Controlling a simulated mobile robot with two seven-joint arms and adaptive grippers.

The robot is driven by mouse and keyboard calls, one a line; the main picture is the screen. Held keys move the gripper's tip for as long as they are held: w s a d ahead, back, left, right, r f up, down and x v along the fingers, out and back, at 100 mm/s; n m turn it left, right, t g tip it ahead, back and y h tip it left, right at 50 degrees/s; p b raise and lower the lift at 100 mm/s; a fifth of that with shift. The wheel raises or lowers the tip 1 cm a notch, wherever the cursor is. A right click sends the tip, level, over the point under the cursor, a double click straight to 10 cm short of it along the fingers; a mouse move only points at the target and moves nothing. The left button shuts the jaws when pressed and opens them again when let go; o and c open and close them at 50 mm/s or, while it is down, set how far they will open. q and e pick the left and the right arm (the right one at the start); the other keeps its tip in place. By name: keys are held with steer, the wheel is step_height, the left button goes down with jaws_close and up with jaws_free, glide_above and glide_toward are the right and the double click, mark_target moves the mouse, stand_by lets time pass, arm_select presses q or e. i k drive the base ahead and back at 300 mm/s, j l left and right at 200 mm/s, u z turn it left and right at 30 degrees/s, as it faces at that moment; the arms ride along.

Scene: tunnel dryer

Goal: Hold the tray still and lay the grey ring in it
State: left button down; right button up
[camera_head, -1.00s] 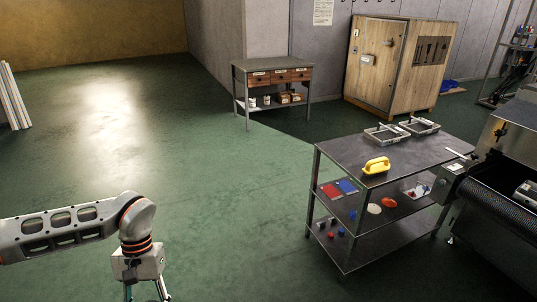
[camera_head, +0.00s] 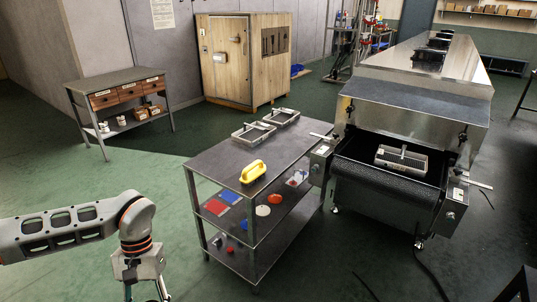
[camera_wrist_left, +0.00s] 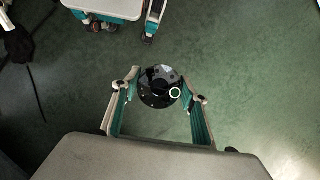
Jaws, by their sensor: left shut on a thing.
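My left gripper (camera_wrist_left: 165,88) points down over the floor, its fingers on either side of a dark, glossy round thing (camera_wrist_left: 150,97). A small pale ring (camera_wrist_left: 175,92) shows at its right edge; I cannot tell if this is the grey ring. In the head view, my left gripper is cut off at the bottom edge. Two grey metal trays, the nearer tray (camera_head: 242,138) and the farther tray (camera_head: 294,117), are on the cart top. Another tray (camera_head: 384,158) lies on the dryer's belt. My right gripper is out of view.
The dark cart (camera_head: 215,160) carries a yellow handled block (camera_head: 253,171) on top and coloured pieces on its shelf. The tunnel dryer (camera_head: 410,108) stands to its right. A drawer table (camera_head: 108,78) and wooden cabinet (camera_head: 230,75) stand behind. Open floor lies left of the cart.

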mark_target(413, 169)
steer(key=i+l+z, duration=0.1)
steer(key=i+z, duration=0.55)
steer(key=z, duration=0.25)
steer(key=i+j+z, duration=0.1)
steer(key=i+z, duration=0.3)
steer(key=i, duration=0.65)
